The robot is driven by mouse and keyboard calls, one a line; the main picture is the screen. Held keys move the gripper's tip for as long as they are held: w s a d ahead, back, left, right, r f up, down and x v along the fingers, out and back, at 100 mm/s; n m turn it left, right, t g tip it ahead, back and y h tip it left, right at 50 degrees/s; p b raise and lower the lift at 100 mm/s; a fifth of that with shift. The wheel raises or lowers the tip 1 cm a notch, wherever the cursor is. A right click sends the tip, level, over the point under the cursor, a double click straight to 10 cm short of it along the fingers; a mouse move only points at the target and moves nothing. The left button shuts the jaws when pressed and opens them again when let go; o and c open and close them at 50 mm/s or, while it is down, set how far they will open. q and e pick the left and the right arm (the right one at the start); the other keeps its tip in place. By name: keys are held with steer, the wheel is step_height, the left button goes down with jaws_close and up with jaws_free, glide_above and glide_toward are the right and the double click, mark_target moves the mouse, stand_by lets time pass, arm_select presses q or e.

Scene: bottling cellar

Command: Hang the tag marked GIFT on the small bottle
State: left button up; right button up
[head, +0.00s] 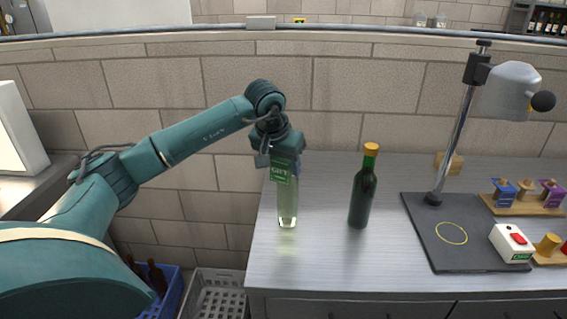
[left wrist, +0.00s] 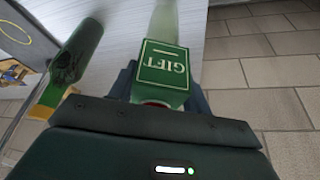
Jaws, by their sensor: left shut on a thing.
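The green tag marked GIFT (head: 281,174) is at the jaws of my left gripper (head: 280,156), in front of the upper part of a clear bottle (head: 288,208). The bottle stands upright on the metal bench; its top is hidden by the gripper and tag. In the left wrist view the tag (left wrist: 163,66) reads upside down between the fingers of my left gripper (left wrist: 160,92), which is shut on it. A bit of red shows at its lower edge. I cannot tell whether the tag is around the neck. A dark green bottle (head: 362,190) with an orange cap stands to the right. My right gripper is not in view.
The dark green bottle also shows in the left wrist view (left wrist: 72,58). A lamp stand with a black base (head: 425,215), a white switch box (head: 511,243) and wooden racks with spools (head: 525,206) are on the right. Crates (head: 217,290) stand below left of the bench.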

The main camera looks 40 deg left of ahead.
mark_target(280, 160)
arm_select(q)
steer(key=shift+f, duration=0.4)
steer(key=o, duration=0.7)
stand_by(0.6)
steer(key=shift+p+v, duration=1.1)
steer(key=shift+v, duration=0.85)
steer(key=shift+p+v, duration=1.3)
steer(key=shift+v, duration=0.8)
